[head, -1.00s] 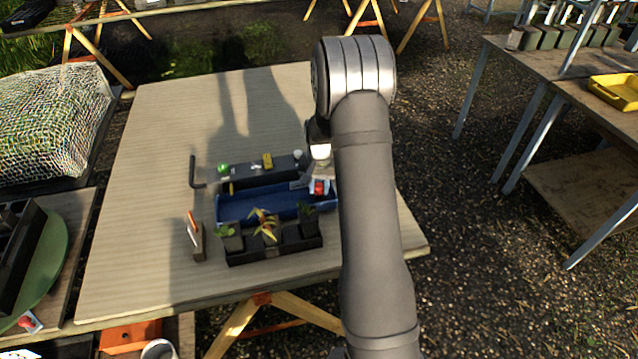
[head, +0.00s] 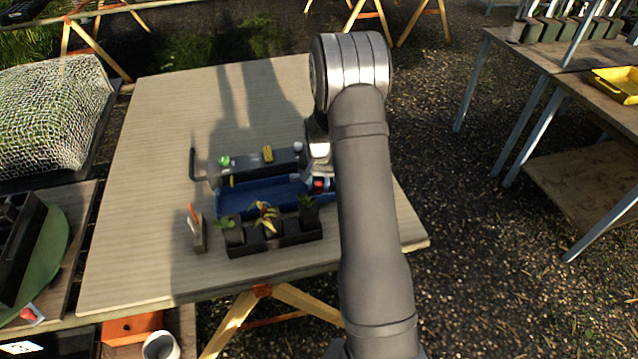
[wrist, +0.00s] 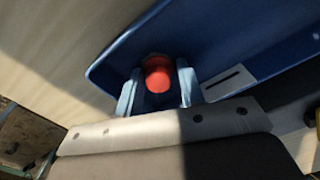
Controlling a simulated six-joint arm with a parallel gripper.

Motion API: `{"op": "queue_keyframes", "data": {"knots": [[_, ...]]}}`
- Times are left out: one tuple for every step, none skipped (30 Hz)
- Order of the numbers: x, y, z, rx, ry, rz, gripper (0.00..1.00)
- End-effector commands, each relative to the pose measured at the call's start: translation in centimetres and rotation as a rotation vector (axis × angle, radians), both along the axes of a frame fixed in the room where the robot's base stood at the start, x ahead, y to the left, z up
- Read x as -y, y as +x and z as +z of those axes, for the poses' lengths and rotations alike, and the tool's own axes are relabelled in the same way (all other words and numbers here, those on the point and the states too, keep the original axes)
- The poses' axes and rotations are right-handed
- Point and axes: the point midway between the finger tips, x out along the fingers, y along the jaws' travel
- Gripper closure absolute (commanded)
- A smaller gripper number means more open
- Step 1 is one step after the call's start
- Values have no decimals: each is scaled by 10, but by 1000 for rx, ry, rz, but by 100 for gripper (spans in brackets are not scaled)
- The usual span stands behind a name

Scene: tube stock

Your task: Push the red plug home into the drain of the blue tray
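The blue tray (head: 250,197) lies on the wooden table, behind a row of potted plants; its blue floor and rim also show in the wrist view (wrist: 225,45). The red plug (head: 318,184) is at the tray's right end, and its rounded red top shows in the wrist view (wrist: 158,76). My gripper (wrist: 159,84) has one finger on each side of the plug and appears shut on it, inside the tray near a rim. The drain is hidden below the plug and fingers. I cannot tell how deep the plug sits.
A black holder with potted plants (head: 272,244) stands right in front of the tray. A dark grey box (head: 238,171) with small green and yellow items is behind it. A small holder with an orange-handled item (head: 198,237) stands left. The table's left and back are clear.

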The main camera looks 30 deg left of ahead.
Motion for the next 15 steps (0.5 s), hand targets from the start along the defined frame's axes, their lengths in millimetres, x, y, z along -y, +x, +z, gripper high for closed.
{"op": "queue_keyframes", "data": {"knots": [[4, 1, -3, -2, -6, 0, 45], [4, 0, -3, -2, -6, 0, 45], [4, 1, -3, -3, -7, 0, 45], [4, 1, -4, -3, -7, 0, 45], [4, 1, -4, -3, -7, 0, 45], [4, 0, -4, -3, -7, -1, 45], [4, 0, -4, -2, -7, -1, 45], [4, 0, -4, -3, -8, -1, 45], [5, 0, -4, -3, -8, -1, 45], [5, 0, -4, -3, -8, -1, 45], [5, 0, -4, -3, -8, -1, 45], [5, 0, -4, -4, -8, -1, 45], [5, 0, -4, -4, -8, -2, 45], [5, 0, -3, -4, -8, -2, 45], [5, 0, -2, -3, -8, -2, 45]]}}
